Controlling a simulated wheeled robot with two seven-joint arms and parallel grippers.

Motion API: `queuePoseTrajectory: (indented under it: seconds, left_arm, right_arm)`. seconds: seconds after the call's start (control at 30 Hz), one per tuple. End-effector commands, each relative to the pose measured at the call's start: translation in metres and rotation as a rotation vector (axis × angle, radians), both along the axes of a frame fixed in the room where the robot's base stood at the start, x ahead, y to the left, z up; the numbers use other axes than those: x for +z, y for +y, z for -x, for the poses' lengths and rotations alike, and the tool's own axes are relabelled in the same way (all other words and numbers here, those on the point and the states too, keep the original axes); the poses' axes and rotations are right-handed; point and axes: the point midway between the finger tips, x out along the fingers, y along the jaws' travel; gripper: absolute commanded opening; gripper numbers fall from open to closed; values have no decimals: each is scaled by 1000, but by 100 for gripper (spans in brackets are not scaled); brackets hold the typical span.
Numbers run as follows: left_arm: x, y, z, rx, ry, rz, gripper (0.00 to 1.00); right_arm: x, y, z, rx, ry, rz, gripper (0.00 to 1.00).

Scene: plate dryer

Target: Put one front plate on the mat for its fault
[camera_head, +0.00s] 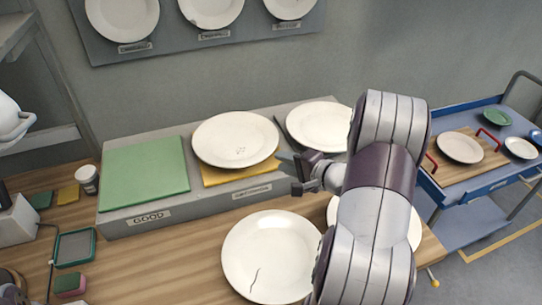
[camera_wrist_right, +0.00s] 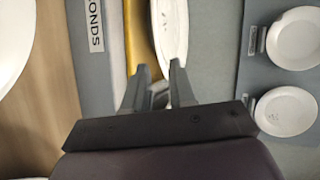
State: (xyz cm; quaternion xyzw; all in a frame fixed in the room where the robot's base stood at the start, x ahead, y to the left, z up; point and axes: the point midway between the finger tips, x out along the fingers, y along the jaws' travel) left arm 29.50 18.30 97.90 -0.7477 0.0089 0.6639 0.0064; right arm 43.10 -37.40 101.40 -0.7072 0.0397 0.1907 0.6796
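The nearest front plate (camera_head: 265,262) is white with a dark crack line and lies on the wooden counter. A second front plate (camera_head: 333,209) is mostly hidden behind my right arm. On the raised ledge are a bare green mat (camera_head: 145,172) labelled GOOD and a yellow mat (camera_head: 216,176) labelled SECONDS. A white plate with dark specks (camera_head: 235,138) lies on the yellow mat, and its edge shows in the right wrist view (camera_wrist_right: 170,35). My right gripper (camera_head: 293,174) is open, its fingers apart beside this plate's right edge.
Another white plate (camera_head: 318,124) lies on the ledge's right mat, partly behind my arm. Sample plates hang on a wall board (camera_head: 250,25). A blue trolley (camera_head: 480,180) with plates stands right. A cup (camera_head: 87,179) and sponges stand left.

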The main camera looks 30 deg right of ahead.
Motion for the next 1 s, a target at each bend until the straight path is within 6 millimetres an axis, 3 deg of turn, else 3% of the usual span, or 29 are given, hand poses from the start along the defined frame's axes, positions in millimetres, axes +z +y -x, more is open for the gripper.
queuePoseTrajectory:
  seconds: [0.2,0.27,0.37,0.43,0.5,0.6,0.73,0.83,1.0]
  left_arm:
    - [4,0,0,0,0,0,25]
    - [4,0,0,0,0,0,25]
    - [4,0,0,0,0,0,25]
    - [4,0,0,0,0,0,25]
    - [4,0,0,0,0,0,25]
    - [4,0,0,0,0,0,25]
    - [4,0,0,0,0,0,25]
    - [4,0,0,0,0,0,25]
    - [4,0,0,0,0,0,25]
  right_arm:
    - [12,-7,31,-1,0,1,25]
    - [11,-6,30,0,10,40,25]
    - [6,2,11,8,84,295,25]
    - [-1,19,0,57,206,572,25]
    - [-11,46,6,181,371,822,25]
    - [-24,100,44,482,586,1037,25]
    - [-31,164,105,902,711,1111,25]
    - [-31,187,131,1072,726,1105,25]
    - [-31,192,137,1116,730,1100,25]
